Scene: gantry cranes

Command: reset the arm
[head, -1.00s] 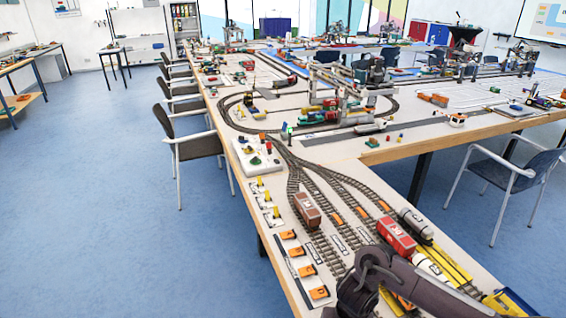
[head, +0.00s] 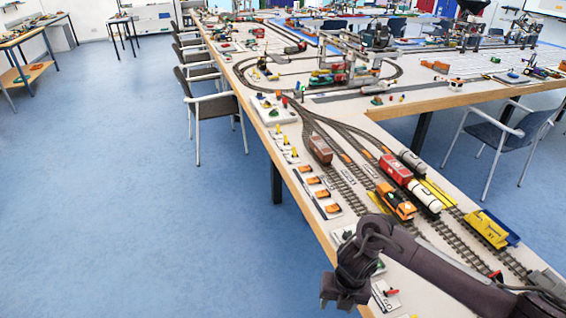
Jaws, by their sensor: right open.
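My right gripper (head: 345,290) is at the bottom of the head view, at the end of my dark arm that comes in from the lower right. It hangs over the near left edge of the long table (head: 285,172). It is open, with nothing seen between its fingers. My left gripper is not in view. The arm hides part of the table and tracks near the bottom.
An orange locomotive (head: 396,203), red wagon (head: 396,168), brown wagon (head: 320,149) and yellow wagon (head: 487,229) stand on tracks beyond my arm. Orange switches line the table's left edge. Chairs (head: 215,108) stand left of the table. The blue floor (head: 130,230) at left is clear.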

